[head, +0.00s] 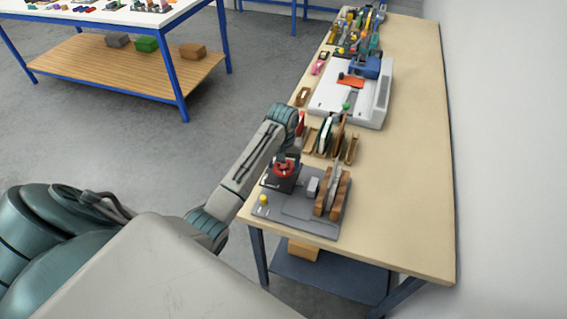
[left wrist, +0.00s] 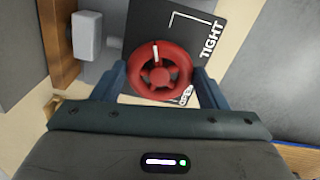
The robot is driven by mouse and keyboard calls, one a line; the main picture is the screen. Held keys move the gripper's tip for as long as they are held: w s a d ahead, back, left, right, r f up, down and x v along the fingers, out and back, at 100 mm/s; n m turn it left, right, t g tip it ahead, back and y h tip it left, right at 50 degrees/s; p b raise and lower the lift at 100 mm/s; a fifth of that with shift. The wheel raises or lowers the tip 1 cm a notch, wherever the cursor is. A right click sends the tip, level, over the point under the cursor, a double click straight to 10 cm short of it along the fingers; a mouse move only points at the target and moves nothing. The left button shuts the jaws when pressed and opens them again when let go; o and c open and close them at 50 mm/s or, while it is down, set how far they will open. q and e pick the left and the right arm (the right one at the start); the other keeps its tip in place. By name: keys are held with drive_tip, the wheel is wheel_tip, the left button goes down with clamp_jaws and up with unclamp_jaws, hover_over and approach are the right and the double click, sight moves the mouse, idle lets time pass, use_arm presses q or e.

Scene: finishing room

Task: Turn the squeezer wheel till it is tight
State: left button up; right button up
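The red squeezer wheel (head: 284,169) sits on a black plate (head: 273,184) at the near end of the long bench. In the left wrist view the wheel (left wrist: 160,74) carries a white mark that points up, slightly left. The plate there (left wrist: 228,18) reads TIGHT on the right and has a partly hidden word below. My left gripper (head: 287,160) is at the wheel from above. In the left wrist view its fingers (left wrist: 161,82) lie against opposite sides of the rim, shut on it. My right gripper is not in view.
The grey base (head: 296,222) also bears a yellow knob (head: 263,199) and upright brown wooden blocks (head: 332,196). Beyond stand wooden holders (head: 352,149), a white machine (head: 327,102) and several tools. A wall closes the right side. The bench's right strip is clear.

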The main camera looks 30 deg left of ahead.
use_arm(q)
drive_tip(key=shift+m, duration=0.3)
drive_tip(key=m, duration=0.2)
drive_tip(key=shift+m, duration=0.3)
drive_tip(key=shift+a+m, duration=0.1)
drive_tip(key=shift+m, duration=0.3)
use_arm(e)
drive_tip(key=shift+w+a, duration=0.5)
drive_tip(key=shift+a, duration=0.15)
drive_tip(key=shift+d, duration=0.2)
use_arm(q)
drive_tip(key=o, duration=0.7)
drive_tip(key=shift+o, duration=1.4)
drive_tip(key=shift+w, duration=0.1)
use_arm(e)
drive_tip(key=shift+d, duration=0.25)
